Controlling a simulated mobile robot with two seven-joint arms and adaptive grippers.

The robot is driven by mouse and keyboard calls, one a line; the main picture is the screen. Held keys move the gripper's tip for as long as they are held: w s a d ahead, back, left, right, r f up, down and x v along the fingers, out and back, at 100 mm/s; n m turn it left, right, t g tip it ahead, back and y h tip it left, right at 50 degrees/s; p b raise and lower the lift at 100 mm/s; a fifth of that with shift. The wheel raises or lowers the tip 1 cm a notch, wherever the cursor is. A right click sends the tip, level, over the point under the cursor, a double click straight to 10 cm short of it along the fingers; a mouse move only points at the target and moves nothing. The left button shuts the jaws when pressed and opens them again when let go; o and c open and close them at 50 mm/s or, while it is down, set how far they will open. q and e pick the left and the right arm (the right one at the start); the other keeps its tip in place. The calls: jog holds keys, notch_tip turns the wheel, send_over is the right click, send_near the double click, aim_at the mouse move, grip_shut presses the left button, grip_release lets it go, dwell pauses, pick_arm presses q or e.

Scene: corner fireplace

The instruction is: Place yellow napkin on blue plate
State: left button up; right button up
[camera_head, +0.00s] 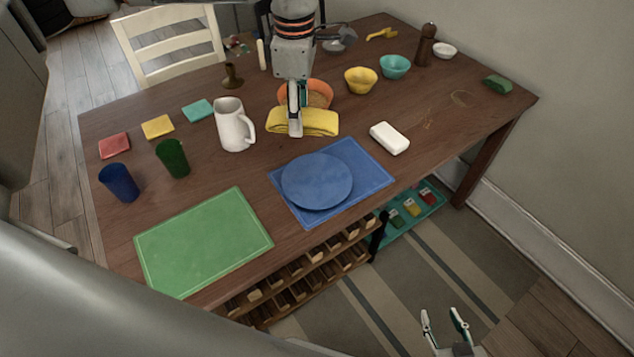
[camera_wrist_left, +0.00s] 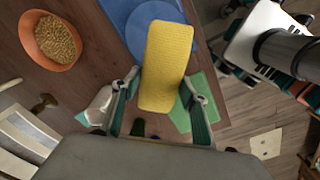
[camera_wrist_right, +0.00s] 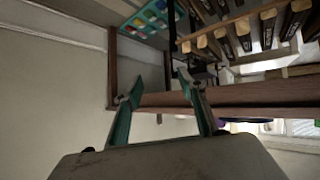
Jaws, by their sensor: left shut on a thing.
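The yellow napkin (camera_head: 318,122) is a folded, textured strip near the middle of the table, in front of the orange bowl. My left gripper (camera_head: 295,130) is shut on it from above. In the left wrist view the napkin (camera_wrist_left: 166,60) lies between the fingers (camera_wrist_left: 162,90) and covers part of the blue plate (camera_wrist_left: 143,22); it appears raised off the table. The round blue plate (camera_head: 317,181) lies empty on a blue placemat (camera_head: 372,184), nearer the front edge than the napkin. My right gripper (camera_head: 441,315) is open and empty, beyond the table's front edge; its spread fingers show in the right wrist view (camera_wrist_right: 157,80).
A white pitcher (camera_head: 232,127) stands left of the napkin, a white block (camera_head: 389,138) to its right. The orange bowl (camera_head: 319,94) holds grains. A green placemat (camera_head: 204,243) is bare. Blue (camera_head: 119,183) and green (camera_head: 173,158) cups stand left.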

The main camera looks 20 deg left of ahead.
aim_at(313, 109)
pick_arm(q)
jog(key=n, duration=0.2)
jog(key=w+d+n+b, duration=0.1)
jog(key=n, duration=0.1)
jog(key=w+n, duration=0.1)
jog(key=n, duration=0.1)
jog(key=shift+d+f, duration=0.2)
jog(key=shift+d, duration=0.15)
jog(key=shift+w+d+n+b, duration=0.15)
jog(key=shift+d+n+b, duration=0.15)
jog(key=shift+n, duration=0.6)
jog(key=shift+f, duration=0.25)
notch_tip(313, 109, down, 15)
jog(key=shift+r, duration=0.1)
jog(key=shift+f, duration=2.35)
jog(key=shift+f, duration=0.25)
jog(key=o, duration=1)
